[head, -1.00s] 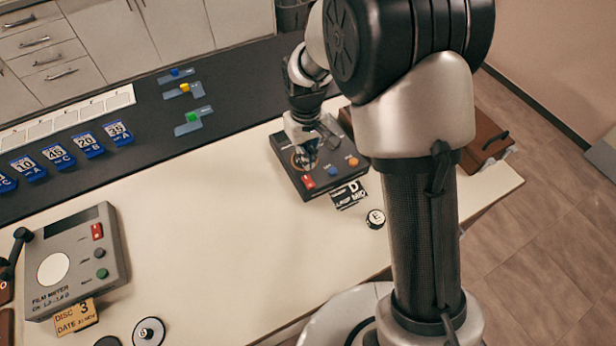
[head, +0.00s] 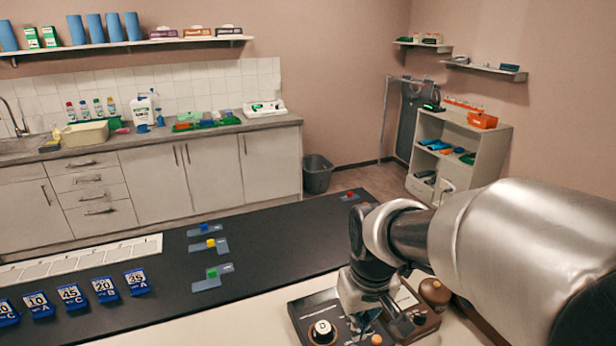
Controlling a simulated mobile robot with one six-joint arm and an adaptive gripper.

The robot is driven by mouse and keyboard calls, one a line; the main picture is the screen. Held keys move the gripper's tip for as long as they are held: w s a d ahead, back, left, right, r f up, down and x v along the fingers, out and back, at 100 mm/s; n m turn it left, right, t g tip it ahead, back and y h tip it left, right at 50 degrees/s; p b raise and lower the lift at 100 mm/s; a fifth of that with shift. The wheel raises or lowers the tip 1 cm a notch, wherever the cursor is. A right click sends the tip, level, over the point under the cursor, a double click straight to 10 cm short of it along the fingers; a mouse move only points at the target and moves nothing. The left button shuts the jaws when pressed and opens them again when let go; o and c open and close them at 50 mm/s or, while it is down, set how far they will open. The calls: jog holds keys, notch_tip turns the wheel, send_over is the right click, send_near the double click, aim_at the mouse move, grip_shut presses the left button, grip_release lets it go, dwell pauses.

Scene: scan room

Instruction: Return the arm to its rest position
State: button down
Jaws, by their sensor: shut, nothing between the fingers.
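My arm comes in from the right edge, with a large silver link close to the camera. It bends down to my gripper (head: 364,318), which points downward over a dark control box (head: 300,309) on the bench. The gripper is shut and nothing shows held in it. A round white-topped piece marked D (head: 322,332) sits on the box, left of the gripper. The fingertips are small and partly lost against the box, so I cannot tell their exact height above it. The lower part of the arm is out of view.
A brown case (head: 436,292) stands right of the box, partly behind my arm. Blue numbered tags (head: 104,289) and sample slides (head: 212,278) lie on the dark bench strip (head: 290,249). A counter, a bin (head: 317,174) and a shelf unit (head: 459,150) stand beyond.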

jog(key=s+d+r+m+t, duration=0.1)
jog(key=s+d+r, duration=0.1)
jog(key=s, duration=0.6)
jog(key=s+d+r+m+t, duration=0.1)
jog(key=s+d+r, duration=0.2)
jog(key=s, duration=0.6)
jog(key=shift+s+r+m+t, duration=0.25)
jog(key=shift+r+m+t, duration=0.15)
jog(key=shift+r, duration=0.4)
